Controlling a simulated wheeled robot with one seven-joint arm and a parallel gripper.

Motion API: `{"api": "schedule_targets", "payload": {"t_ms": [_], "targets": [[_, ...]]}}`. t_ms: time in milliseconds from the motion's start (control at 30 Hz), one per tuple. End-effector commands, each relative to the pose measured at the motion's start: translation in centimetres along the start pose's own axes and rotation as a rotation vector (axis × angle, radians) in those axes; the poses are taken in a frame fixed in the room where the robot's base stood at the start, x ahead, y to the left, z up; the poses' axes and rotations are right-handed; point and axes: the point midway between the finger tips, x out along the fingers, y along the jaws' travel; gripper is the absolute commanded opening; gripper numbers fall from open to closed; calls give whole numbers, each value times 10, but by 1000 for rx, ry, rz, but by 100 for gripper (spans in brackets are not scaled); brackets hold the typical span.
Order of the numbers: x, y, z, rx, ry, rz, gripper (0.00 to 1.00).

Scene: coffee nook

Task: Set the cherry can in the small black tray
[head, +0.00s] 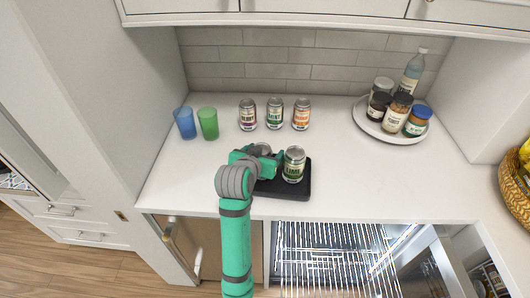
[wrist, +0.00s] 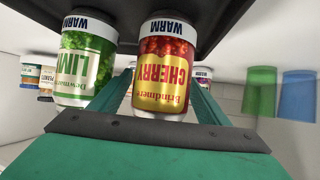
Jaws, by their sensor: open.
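The cherry can, with a red and yellow label, shows upside down in the wrist view (wrist: 165,62), between my fingers. In the head view my gripper hides most of it; its silver top (head: 262,149) shows. My gripper (head: 264,160) is open around the can, low over the left part of the small black tray (head: 290,194). The can appears to stand on the tray, also seen as the dark surface in the wrist view (wrist: 215,22). A green lime can (head: 293,165) stands on the tray just right of my gripper, also in the wrist view (wrist: 84,60).
Three cans (head: 274,114) stand in a row near the back wall. A blue cup (head: 185,122) and a green cup (head: 208,123) are at left. A round white tray (head: 365,125) with jars and a bottle is at right. An open, lit rack (head: 310,262) lies below the counter.

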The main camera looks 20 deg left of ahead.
Motion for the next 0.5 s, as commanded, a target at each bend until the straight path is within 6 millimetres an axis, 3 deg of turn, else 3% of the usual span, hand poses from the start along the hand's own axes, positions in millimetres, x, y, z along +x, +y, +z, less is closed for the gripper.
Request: {"api": "schedule_targets", "payload": {"t_ms": [500], "targets": [[-93,-1,0,-1,1,-2,70]]}}
